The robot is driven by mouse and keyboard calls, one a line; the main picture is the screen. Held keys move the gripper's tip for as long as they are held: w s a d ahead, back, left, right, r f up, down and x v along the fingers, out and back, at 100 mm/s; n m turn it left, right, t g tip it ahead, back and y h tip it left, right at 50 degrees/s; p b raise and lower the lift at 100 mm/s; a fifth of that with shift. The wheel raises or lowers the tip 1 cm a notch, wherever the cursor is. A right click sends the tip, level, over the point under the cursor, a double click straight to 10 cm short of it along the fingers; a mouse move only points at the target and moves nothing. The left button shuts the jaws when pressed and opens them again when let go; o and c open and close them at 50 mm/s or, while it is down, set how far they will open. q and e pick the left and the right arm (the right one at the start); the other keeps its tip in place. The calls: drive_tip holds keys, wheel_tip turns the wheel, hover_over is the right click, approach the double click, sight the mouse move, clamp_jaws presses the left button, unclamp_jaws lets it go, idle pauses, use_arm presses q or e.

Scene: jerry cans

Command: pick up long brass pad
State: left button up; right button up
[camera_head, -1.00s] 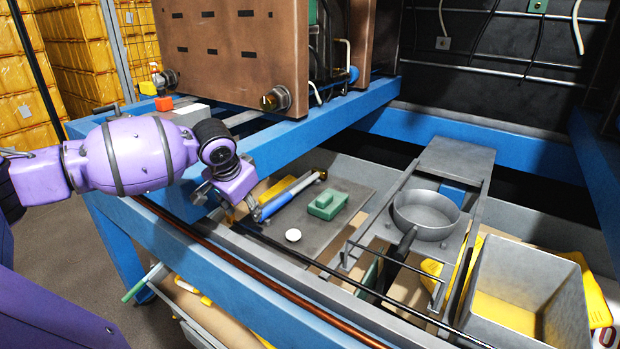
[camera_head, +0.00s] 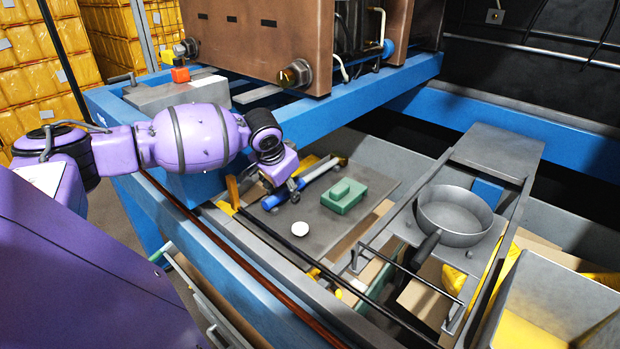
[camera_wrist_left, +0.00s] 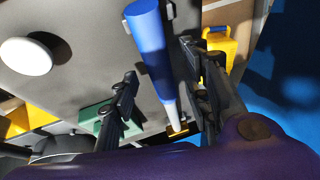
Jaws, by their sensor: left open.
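A long tool with a blue handle (camera_head: 273,202), a pale shaft (camera_head: 318,173) and a brass-coloured far end lies on a grey board. I cannot tell for sure whether it is the long brass pad. My left gripper (camera_head: 294,189) is just over this tool and partly hides it. In the left wrist view, the gripper (camera_wrist_left: 158,62) is open, and the blue handle (camera_wrist_left: 148,40) shows between its two fingers without visible contact. My right gripper is not in view.
The grey board (camera_head: 325,225) also holds a green block (camera_head: 343,197) and a white disc (camera_head: 299,229). A grey pan (camera_head: 455,215) stands to the right. A blue beam (camera_head: 330,105) runs behind, and a dark rod (camera_head: 300,252) crosses in front.

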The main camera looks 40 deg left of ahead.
use_arm(q)
drive_tip(key=shift+w+a+f, duration=0.15)
drive_tip(key=shift+w+f, duration=0.2)
drive_tip(key=shift+f, duration=0.3)
drive_tip(key=shift+r, duration=0.1)
clamp_jaws()
drive_tip(key=shift+r, duration=0.1)
